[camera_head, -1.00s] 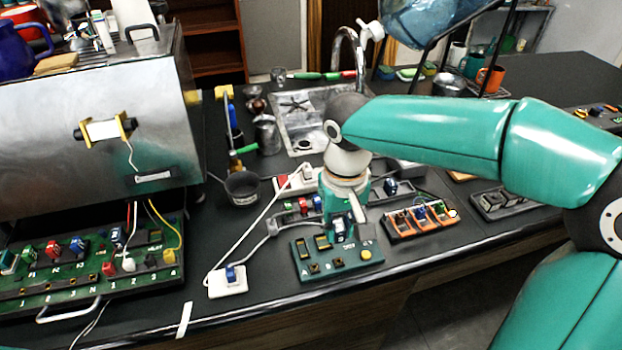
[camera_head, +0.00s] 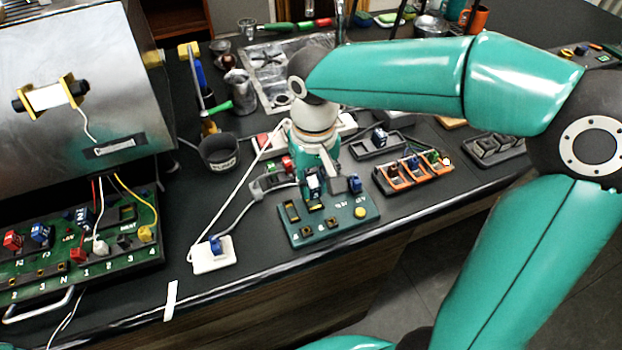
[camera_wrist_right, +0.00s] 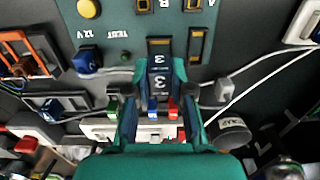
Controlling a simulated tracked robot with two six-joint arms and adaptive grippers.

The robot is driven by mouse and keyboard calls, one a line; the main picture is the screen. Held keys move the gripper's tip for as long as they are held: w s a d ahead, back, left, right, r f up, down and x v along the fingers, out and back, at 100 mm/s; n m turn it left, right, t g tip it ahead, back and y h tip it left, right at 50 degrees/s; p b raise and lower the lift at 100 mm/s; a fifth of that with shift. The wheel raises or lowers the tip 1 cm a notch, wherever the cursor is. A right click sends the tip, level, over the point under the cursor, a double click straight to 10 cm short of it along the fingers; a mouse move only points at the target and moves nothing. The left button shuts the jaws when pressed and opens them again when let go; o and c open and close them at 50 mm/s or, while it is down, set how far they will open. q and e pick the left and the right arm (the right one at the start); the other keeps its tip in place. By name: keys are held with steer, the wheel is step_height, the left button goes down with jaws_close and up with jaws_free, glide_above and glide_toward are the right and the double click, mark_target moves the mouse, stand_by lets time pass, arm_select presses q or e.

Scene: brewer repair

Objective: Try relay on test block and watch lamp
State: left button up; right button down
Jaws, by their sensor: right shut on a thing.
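The teal test block (camera_head: 335,231) lies near the counter's front edge, with gold-framed slots, a yellow round piece (camera_head: 360,212) and a blue piece (camera_head: 354,184) at its back right corner. My right gripper (camera_head: 316,186) points down at the block's back edge. In the right wrist view its fingers (camera_wrist_right: 157,98) are shut on a dark relay (camera_wrist_right: 158,84) marked 3. The relay is close to a gold-framed slot (camera_wrist_right: 159,45); I cannot tell whether it is seated. A small dark green dot (camera_wrist_right: 125,56), perhaps a lamp, shows no clear glow. My left gripper is not in view.
A white block with a blue switch (camera_head: 213,253) and cord stands left of the test block. An orange-framed rack (camera_head: 412,172) stands right. The brewer (camera_head: 75,95) and its green board (camera_head: 75,262) fill the left. A dark cup (camera_head: 219,152) stands behind.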

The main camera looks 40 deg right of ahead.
steer(key=shift+f+b, duration=0.3)
steer(key=shift+f, duration=0.4)
steer(key=shift+r, duration=0.15)
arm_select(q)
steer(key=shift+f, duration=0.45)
arm_select(e)
steer(key=shift+s, duration=0.1)
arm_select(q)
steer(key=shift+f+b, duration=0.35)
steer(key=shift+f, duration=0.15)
arm_select(e)
steer(key=shift+f, duration=0.75)
stand_by(0.7)
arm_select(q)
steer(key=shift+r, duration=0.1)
arm_select(e)
steer(key=shift+r, duration=0.1)
stand_by(1.7)
steer(key=shift+r+p, duration=2.2)
steer(key=shift+r, duration=0.25)
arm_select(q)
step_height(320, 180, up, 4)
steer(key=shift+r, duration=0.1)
